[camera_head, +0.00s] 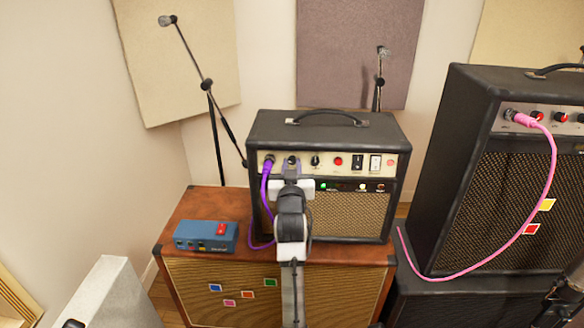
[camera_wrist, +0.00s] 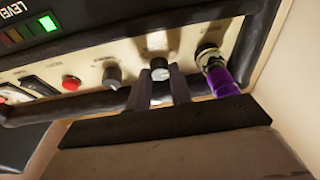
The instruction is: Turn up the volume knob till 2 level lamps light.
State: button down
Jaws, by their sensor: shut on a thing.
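The small black amplifier (camera_head: 330,130) stands on a brown speaker cabinet. My gripper (camera_head: 291,172) is at the left of its control panel and largely covers the knob there. In the wrist view my gripper (camera_wrist: 160,84) is shut on a grey-capped knob (camera_wrist: 160,68), one finger on each side; its label is too blurred to read. In the level lamp strip (camera_wrist: 30,30) one green lamp glows brightly; the other lamps that show look dim, and the strip runs to the picture edge.
A purple cable plug (camera_wrist: 218,78) sits close beside the held knob. On the other side are a second knob (camera_wrist: 113,76), a red button (camera_wrist: 71,83) and switches. A blue pedal box (camera_head: 206,236) lies on the brown cabinet (camera_head: 345,290). A bigger amplifier (camera_head: 450,190) stands right.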

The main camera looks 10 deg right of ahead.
jog(key=c, duration=1.5)
grip_release()
jog(key=shift+c, duration=0.2)
jog(key=b+v, duration=0.4)
jog(key=v, duration=0.9)
jog(key=shift+s, duration=0.4)
jog(key=shift+a, duration=0.1)
